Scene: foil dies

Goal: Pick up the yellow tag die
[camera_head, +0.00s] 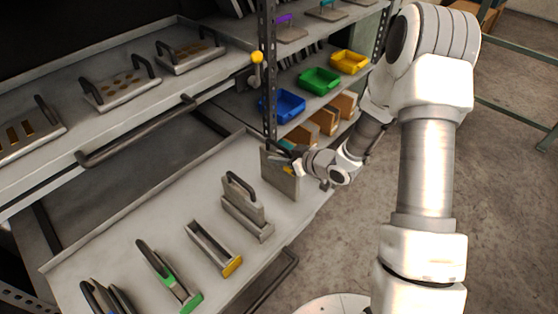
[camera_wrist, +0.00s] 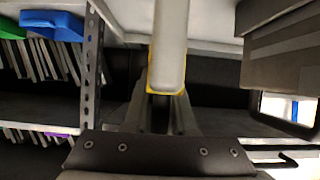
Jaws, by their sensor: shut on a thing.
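My gripper (camera_head: 297,168) is at the far right end of the lower drawer shelf, beside an upright grey plate-like die (camera_head: 279,180). A small yellow patch shows on this die by my fingers. In the wrist view, my gripper (camera_wrist: 165,115) is shut on a pale bar with yellow edging (camera_wrist: 168,70), part of the yellow tag die. The fingers hide much of the grip. I cannot tell whether the die touches the shelf. A grey slotted holder with a yellow tag (camera_head: 232,266) stands nearer on the shelf, its slot empty.
A grey handled die (camera_head: 245,210) and a green-tagged one (camera_head: 168,275) stand on the lower shelf (camera_head: 130,220). A perforated post (camera_head: 267,75) rises behind my gripper. Blue (camera_head: 283,105), green (camera_head: 319,80) and yellow (camera_head: 349,61) bins sit on the rack beyond.

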